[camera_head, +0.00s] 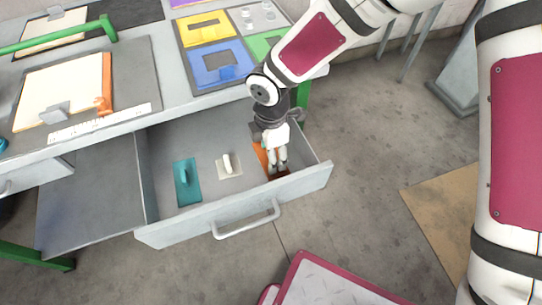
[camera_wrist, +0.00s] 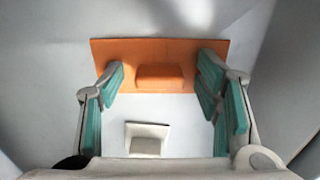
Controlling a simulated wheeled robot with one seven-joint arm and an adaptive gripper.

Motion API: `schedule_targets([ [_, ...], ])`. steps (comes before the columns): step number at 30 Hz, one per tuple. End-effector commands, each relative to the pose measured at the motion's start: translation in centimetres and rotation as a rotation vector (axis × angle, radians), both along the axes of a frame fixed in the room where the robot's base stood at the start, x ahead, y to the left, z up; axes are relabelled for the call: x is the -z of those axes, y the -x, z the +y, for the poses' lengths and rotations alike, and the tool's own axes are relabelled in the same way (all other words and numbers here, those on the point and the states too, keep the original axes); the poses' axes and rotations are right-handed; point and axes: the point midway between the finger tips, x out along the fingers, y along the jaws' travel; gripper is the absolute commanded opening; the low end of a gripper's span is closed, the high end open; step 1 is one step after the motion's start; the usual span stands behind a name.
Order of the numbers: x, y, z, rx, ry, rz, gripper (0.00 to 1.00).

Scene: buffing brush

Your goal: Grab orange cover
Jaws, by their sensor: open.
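The orange cover (camera_wrist: 160,51) is a flat orange rectangle with a raised orange block handle (camera_wrist: 160,77) in its middle. It lies on the bottom of the open drawer, at the right end in the head view, where my gripper partly hides it (camera_head: 261,158). My gripper (camera_wrist: 162,82) is open above the cover. Its teal-padded fingers stand to the left and right of the handle, with clear space on both sides. In the head view, my gripper (camera_head: 277,170) points down into the drawer. I cannot tell whether the fingertips touch the cover.
The drawer (camera_head: 235,215) has low walls and a front handle (camera_head: 246,220). Inside, a small white cover (camera_head: 229,166) and a teal cover (camera_head: 187,183) lie left of the orange one. The tabletop (camera_head: 160,65) behind holds a clipboard and coloured trays.

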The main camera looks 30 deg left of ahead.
Motion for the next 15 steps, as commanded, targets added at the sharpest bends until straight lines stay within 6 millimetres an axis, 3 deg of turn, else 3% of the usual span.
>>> schedule_targets([
  [2, -0.07, 0.01, 0.02, 0.0, 0.0, 0.0, 0.58],
  [3, -0.07, 0.01, 0.02, 0.0, 0.0, 0.0, 0.54],
  [9, -0.09, 0.01, 0.02, 0.0, 0.0, 0.0, 0.08],
  [15, -0.1, 0.01, 0.02, 0.0, 0.0, 0.0, 0.06],
])
